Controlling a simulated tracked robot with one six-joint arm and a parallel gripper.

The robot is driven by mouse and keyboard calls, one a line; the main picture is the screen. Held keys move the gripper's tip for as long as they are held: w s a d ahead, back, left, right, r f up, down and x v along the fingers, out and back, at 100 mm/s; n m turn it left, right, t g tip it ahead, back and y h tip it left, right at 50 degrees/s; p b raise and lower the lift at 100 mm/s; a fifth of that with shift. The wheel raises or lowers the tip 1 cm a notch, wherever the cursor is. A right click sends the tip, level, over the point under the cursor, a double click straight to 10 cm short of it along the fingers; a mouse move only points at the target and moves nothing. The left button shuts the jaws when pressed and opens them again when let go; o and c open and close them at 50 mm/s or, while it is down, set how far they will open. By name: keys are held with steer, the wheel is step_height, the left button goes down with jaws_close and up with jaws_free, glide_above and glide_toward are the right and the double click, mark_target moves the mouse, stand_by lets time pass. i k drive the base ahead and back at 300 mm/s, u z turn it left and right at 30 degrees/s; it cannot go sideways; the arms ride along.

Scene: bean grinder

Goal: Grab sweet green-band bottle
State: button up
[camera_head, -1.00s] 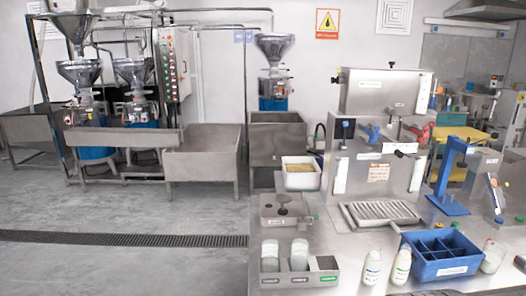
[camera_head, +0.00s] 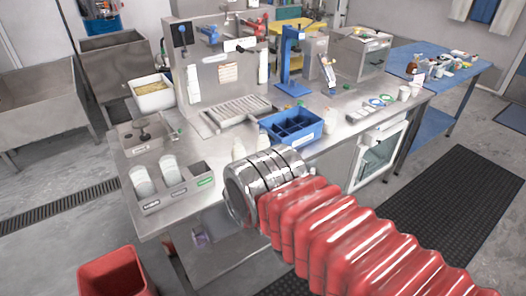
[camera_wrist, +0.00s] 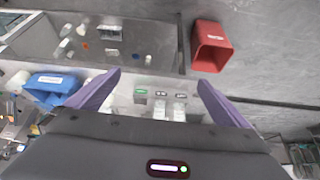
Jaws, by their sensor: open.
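Two small white bottles stand side by side on the steel bench near the blue divided crate. The left bottle (camera_head: 238,150) and the right bottle (camera_head: 263,141) show only their upper parts behind my arm, and I cannot make out a green band on either. My gripper (camera_wrist: 159,77) shows in the wrist view with its two purple fingers wide apart and nothing between them. It hangs above the front of the bench. In the head view my red-sleeved arm hides the gripper. I cannot pick out the bottles clearly in the wrist view.
The blue crate (camera_head: 286,141) stands right of the bottles. A steel holder (camera_head: 150,207) with two whitish containers and a green label on its front sits to the left. A red bin (camera_head: 112,271) is on the floor. A blue stand (camera_head: 292,85) rises behind the crate.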

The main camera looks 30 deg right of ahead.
mark_target(263, 141)
steer(key=u, duration=3.25)
steer(key=k, duration=1.3)
steer(key=z, duration=0.05)
